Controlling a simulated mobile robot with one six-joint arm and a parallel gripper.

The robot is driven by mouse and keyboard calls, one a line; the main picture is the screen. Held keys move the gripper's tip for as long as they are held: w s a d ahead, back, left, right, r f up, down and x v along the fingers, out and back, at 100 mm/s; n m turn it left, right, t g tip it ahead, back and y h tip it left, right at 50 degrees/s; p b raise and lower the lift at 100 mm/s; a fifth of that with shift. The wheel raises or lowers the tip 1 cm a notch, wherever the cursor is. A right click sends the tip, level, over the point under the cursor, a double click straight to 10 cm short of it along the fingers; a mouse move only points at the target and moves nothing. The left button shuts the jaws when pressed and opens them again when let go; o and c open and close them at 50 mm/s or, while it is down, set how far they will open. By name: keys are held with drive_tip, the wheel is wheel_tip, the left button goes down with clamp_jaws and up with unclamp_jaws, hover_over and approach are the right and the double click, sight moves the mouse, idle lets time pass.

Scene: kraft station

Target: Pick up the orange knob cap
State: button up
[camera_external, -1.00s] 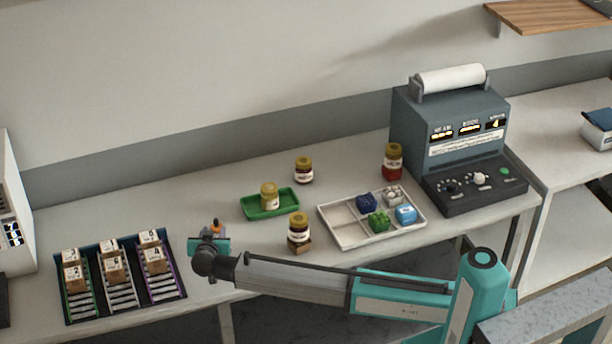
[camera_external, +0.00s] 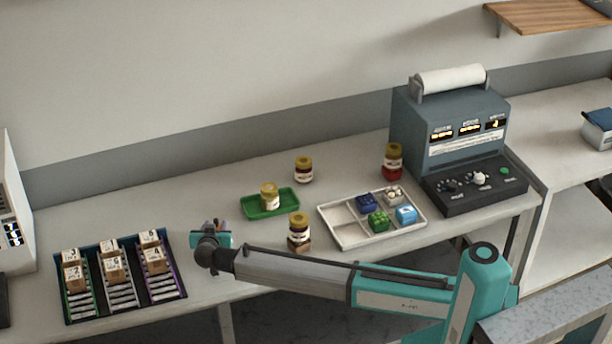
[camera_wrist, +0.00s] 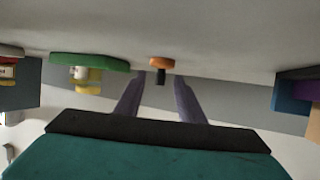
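The orange knob cap (camera_wrist: 161,62) shows in the wrist view as a small orange disc with a short dark stem, against the pale table. My gripper (camera_wrist: 159,76) is open, with one grey finger on either side of the stem and a visible gap between them. Whether the fingers touch the cap cannot be told. In the external view my gripper (camera_external: 217,228) is low over the table, right of the box rack, and the cap is hidden or too small to make out.
The rack (camera_external: 68,318) with small boxes stands left of my gripper. A green tray (camera_external: 247,211) with a jar on it is to the right and behind. A dark jar (camera_external: 299,228) on a brown block and a white compartment tray (camera_external: 349,240) stand farther right.

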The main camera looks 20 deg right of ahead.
sight(216, 224)
drive_tip(key=shift+p+x, duration=0.6)
drive_tip(key=shift+x, duration=1.4)
drive_tip(key=shift+a, duration=0.1)
clamp_jaws()
